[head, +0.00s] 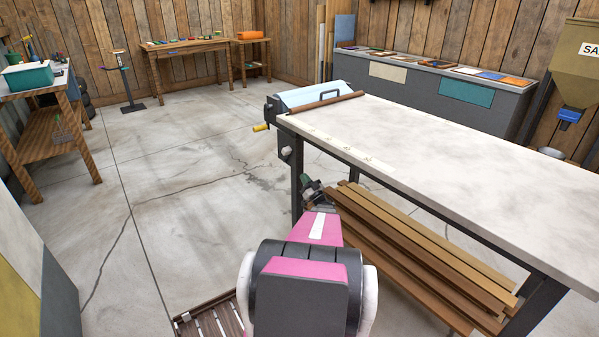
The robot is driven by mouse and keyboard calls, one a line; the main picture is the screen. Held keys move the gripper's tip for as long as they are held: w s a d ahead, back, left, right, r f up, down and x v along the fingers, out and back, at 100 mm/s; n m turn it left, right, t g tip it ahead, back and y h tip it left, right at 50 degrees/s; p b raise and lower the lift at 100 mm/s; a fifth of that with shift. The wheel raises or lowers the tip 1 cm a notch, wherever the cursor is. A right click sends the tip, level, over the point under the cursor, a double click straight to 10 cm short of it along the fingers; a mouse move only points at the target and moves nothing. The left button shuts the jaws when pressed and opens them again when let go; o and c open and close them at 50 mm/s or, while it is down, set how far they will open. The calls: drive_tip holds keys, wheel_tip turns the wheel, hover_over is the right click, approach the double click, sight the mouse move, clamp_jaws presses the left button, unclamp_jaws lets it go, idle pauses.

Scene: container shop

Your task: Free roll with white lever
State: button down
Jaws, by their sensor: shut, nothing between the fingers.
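A small pale knob (286,152) shows lower, by the bench leg. I cannot make out a clearly white lever. My pink and black arm rises at the bottom middle, in front of the bench end.
A brown rod (335,103) lies on the bench end. A slatted wooden piece (210,318) is on the floor lower left. The floor left of the bench is clear.

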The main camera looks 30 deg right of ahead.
sight(287, 150)
drive_tip(key=x, duration=1.2)
drive_tip(key=shift+w+r, duration=0.1)
drive_tip(key=shift+w, duration=0.25)
drive_tip(key=shift+w+a+r+g, duration=0.1)
drive_tip(key=shift+w+r+g, duration=0.15)
drive_tip(key=shift+r+g, duration=0.2)
drive_tip(key=shift+w+r+g, duration=0.6)
drive_tip(key=shift+g, duration=0.25)
drive_tip(key=shift+w+r+g+h, duration=0.2)
drive_tip(key=shift+w+g, duration=0.2)
drive_tip(key=shift+g, duration=0.15)
drive_tip(key=shift+w+r+g+h, duration=0.1)
drive_tip(key=shift+w+r+g, duration=0.1)
drive_tip(key=shift+w+g, duration=0.3)
drive_tip(key=shift+s, duration=0.1)
